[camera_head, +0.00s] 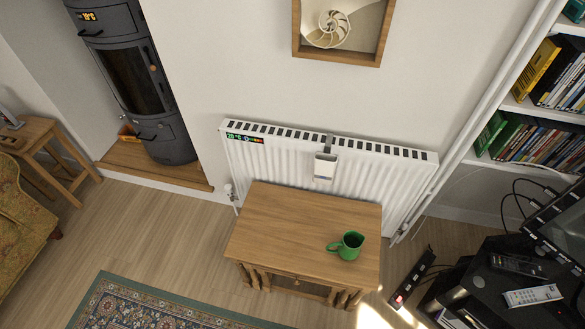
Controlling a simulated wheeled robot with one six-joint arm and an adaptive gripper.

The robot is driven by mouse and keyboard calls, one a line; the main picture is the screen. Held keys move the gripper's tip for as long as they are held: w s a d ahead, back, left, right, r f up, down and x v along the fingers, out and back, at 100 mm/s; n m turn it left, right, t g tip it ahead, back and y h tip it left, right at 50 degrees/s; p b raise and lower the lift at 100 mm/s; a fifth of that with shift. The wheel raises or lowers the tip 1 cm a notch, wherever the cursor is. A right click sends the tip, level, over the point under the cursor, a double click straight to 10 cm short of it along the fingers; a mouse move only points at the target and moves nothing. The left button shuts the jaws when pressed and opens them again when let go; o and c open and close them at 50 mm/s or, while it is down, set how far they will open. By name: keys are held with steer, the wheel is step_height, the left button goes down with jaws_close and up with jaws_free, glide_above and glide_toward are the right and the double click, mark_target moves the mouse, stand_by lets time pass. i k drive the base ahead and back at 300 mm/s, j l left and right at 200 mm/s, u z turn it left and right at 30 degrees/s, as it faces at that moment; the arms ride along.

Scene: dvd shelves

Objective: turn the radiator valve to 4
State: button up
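A white radiator (285,150) is mounted on the wall in the middle of the view. A small white valve (229,190) sits on the pipe at its lower left corner, just left of the wooden table. The valve is too small for its numbers or setting to be read. Another pipe fitting (396,238) shows low at the radiator's right end. My gripper is not in view.
A wooden table (290,208) with a green jug (347,246) stands close before the radiator. A black stove (138,85) stands at left. A power strip (414,280) and black stand (485,285) are at right. Bare floor (170,232) lies left of the table.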

mark_target(228, 188)
steer(key=i+j+u, duration=0.25)
steer(key=j+u, duration=0.2)
steer(key=j, duration=0.2)
steer(key=i+j+u, duration=0.4)
steer(key=j, duration=0.2)
steer(key=i+j+u, duration=1)
steer(key=i+u, duration=0.3)
steer(key=i+z, duration=0.4)
steer(key=i, duration=0.15)
steer(key=i+j+z, duration=0.2)
steer(key=i+z, duration=0.15)
steer(key=i, duration=0.2)
steer(key=i+l+z, duration=0.1)
steer(key=z, duration=0.4)
steer(key=i+z, duration=0.25)
steer(key=z, duration=0.2)
steer(key=i+z, duration=0.2)
steer(key=z, duration=0.3)
steer(key=i+j+z, duration=0.1)
steer(key=z, duration=0.4)
steer(key=i+z, duration=0.65)
steer(key=z, duration=0.15)
steer(key=i+j+z, duration=0.35)
steer(key=k+l, duration=0.05)
steer(key=l, duration=0.05)
